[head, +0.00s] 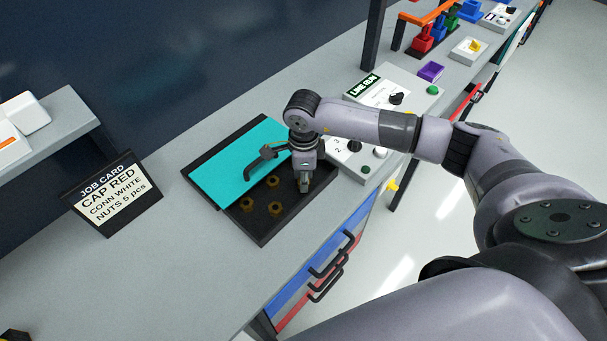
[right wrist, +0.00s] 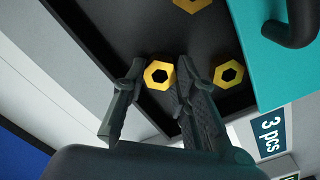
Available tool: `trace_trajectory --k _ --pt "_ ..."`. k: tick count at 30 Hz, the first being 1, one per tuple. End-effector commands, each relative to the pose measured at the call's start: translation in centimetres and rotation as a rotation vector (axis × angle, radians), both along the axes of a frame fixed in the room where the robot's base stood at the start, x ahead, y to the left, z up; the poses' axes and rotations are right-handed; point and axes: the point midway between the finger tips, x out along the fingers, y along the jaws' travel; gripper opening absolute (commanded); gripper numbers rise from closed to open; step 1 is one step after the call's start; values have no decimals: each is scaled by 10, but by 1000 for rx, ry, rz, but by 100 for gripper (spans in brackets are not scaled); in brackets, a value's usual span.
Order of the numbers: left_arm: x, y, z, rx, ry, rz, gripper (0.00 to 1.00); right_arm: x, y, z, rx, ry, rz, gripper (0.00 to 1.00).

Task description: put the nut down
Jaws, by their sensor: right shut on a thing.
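The dark tray (head: 262,234) on the bench is partly covered by a turquoise lid (head: 225,172) with a dark handle. Several brass-yellow hex nuts lie on its bare floor, among them a nut (head: 247,204) at the left and a nut (head: 279,211) at the front. My right gripper (head: 305,186) points down over the right part of the tray. In the right wrist view, it is shut on a nut (right wrist: 159,74) between its fingertips; another nut (right wrist: 228,73) lies just beside the right finger. I cannot tell whether the held nut touches the tray floor. My left gripper is not in view.
A grey panel with knobs (head: 375,92) stands to the right behind my arm. A purple bin (head: 431,71) is farther back.

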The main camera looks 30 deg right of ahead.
Motion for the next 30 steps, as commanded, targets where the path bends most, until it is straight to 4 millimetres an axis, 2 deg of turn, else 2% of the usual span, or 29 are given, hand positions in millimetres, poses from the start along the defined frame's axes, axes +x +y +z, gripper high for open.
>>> trace_trajectory --k 12,13,22,30 --pt "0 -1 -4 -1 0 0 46 1 0 -8 0 -1 1 0" --pt "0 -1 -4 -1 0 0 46 1 0 -7 0 -1 1 27" --pt "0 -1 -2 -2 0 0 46 0 0 -6 0 -1 0 46" --pt "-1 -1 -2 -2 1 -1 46 0 0 -5 0 -1 0 46"
